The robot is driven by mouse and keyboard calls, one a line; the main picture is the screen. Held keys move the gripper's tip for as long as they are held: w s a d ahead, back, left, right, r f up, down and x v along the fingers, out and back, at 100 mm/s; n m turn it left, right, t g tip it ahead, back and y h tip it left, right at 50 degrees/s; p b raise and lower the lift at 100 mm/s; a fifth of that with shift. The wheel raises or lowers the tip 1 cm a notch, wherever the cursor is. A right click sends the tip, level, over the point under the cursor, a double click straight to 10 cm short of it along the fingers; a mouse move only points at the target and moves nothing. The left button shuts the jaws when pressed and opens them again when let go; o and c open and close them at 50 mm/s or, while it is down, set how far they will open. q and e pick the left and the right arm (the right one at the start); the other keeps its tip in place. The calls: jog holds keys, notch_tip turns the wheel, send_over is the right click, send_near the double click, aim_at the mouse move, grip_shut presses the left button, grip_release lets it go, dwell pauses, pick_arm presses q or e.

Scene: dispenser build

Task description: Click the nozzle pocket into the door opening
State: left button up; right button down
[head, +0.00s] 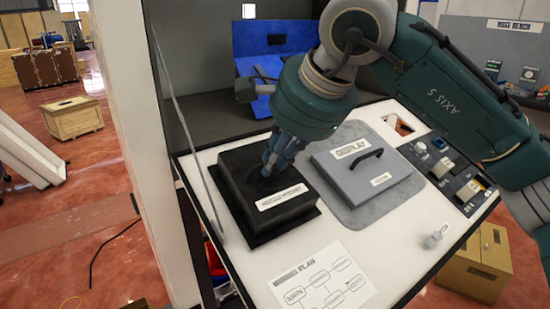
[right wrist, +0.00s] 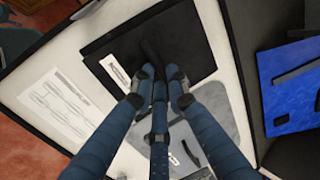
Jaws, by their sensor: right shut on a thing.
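The nozzle pocket (head: 250,190) is a black, box-like piece with a flat rim and a white label, lying on the white table (head: 290,240). My right gripper (head: 270,165) comes down on it from above, with its blue fingers closed at the handle on its top. In the right wrist view the fingers (right wrist: 160,82) close around the dark handle of the black pocket (right wrist: 190,50). The fingers hide part of the handle. I cannot make out the door opening in these views. My left gripper is not in view.
A grey display panel (head: 345,183) with a black handle lies on a grey mat right of the pocket. A printed plan sheet (head: 322,280) lies in front. Small parts sit in a dark tray (head: 446,170) at right. A blue piece (head: 270,45) stands behind.

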jog(key=shift+f, duration=0.3)
dwell(0.4)
jog(key=c, duration=1.6)
grip_release()
jog(key=shift+w+a, duration=0.1)
jog(key=shift+a, duration=0.05)
jog(key=shift+c, duration=0.2)
jog(key=shift+o, duration=0.5)
jog(key=o, duration=0.4)
jog(key=shift+p+v, duration=0.8)
jog(key=shift+v, duration=2.3)
jog(key=shift+f, duration=0.1)
